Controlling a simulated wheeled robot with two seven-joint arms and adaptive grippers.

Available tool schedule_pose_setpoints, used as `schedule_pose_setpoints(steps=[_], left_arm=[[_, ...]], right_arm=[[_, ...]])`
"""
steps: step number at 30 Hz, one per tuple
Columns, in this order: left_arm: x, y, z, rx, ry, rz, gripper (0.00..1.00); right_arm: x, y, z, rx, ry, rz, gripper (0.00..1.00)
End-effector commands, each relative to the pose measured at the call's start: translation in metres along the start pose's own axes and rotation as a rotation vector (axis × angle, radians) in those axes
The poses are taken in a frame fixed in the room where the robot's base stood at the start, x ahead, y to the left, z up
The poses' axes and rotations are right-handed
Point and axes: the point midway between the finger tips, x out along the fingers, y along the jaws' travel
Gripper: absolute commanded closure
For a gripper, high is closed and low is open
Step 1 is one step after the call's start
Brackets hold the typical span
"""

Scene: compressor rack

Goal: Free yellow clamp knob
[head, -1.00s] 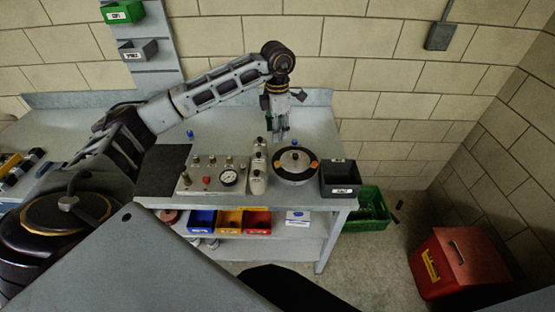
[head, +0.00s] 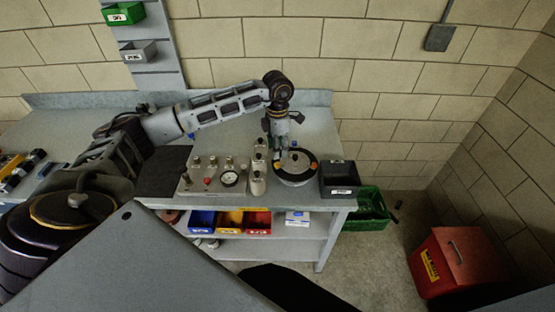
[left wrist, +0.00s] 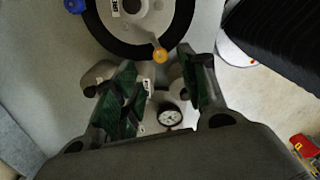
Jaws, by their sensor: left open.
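A round vessel with a black rim and pale lid (head: 294,166) stands at the bench's front right. An orange-yellow knob (head: 277,165) is on its left rim, a similar knob (head: 314,164) on its right, and a blue knob (head: 293,144) at the back. My left gripper (head: 278,153) is open and points down over the vessel's left side. In the left wrist view, a yellow knob (left wrist: 160,55) shows between the open fingertips, with no clear contact; the rim (left wrist: 126,46) and a blue knob (left wrist: 75,6) lie beyond. My right gripper is not in view.
A panel with knobs and a gauge (head: 229,178) and pale bottles (head: 257,184) stand close left of the vessel. A dark bin (head: 340,179) is close on its right. The bench top (head: 222,135) behind is mostly clear.

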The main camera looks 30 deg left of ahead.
Motion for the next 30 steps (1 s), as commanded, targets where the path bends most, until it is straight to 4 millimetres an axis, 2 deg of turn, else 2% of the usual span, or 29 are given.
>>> schedule_pose_setpoints(steps=[9, 15, 21, 29, 30], left_arm=[[0.042, -0.001, -0.001, 0.002, 0.002, -0.001, 0.57], [0.061, -0.001, 0.000, 0.001, 0.001, -0.001, 0.57], [0.069, 0.000, 0.000, 0.000, 0.001, 0.001, 0.57], [0.069, 0.000, 0.000, 0.001, 0.000, 0.001, 0.57], [0.069, 0.000, 0.000, 0.001, 0.000, 0.000, 0.61]], right_arm=[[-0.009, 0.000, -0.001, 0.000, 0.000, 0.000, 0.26], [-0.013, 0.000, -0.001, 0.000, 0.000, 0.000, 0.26], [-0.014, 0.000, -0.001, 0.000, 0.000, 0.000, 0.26], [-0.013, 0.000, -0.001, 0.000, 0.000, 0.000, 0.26], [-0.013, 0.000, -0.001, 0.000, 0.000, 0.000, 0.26]])
